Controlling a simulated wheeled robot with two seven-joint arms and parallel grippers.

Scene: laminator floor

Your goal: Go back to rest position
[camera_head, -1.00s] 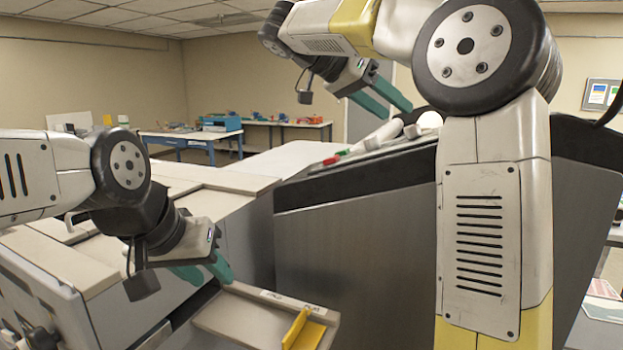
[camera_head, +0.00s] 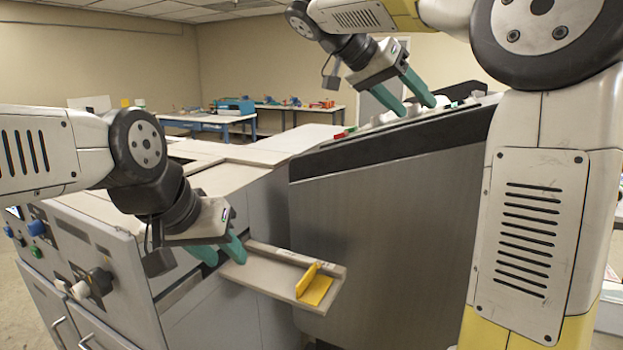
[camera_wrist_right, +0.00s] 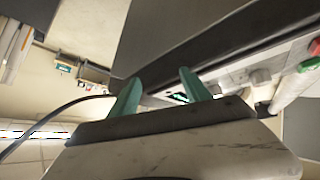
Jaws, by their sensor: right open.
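My left gripper (camera_head: 223,252) is in the head view, beside the grey machine and just left of the tray (camera_head: 262,281). Its two teal fingers point down and show a gap with nothing between them. My right gripper (camera_head: 417,107) is raised at the upper right, in front of the sloped top of the dark grey cabinet. Its teal fingers are apart and empty. In the right wrist view the same open fingers (camera_wrist_right: 159,78) show with nothing held; whether they touch the panel behind cannot be told.
The grey cabinet (camera_head: 385,235) stands between the arms. The tray carries a yellow guide (camera_head: 315,285). A light-topped machine with knobs (camera_head: 95,283) is at the left. Benches (camera_head: 205,121) stand far behind. Red and green buttons (camera_wrist_right: 312,64) are near the right gripper.

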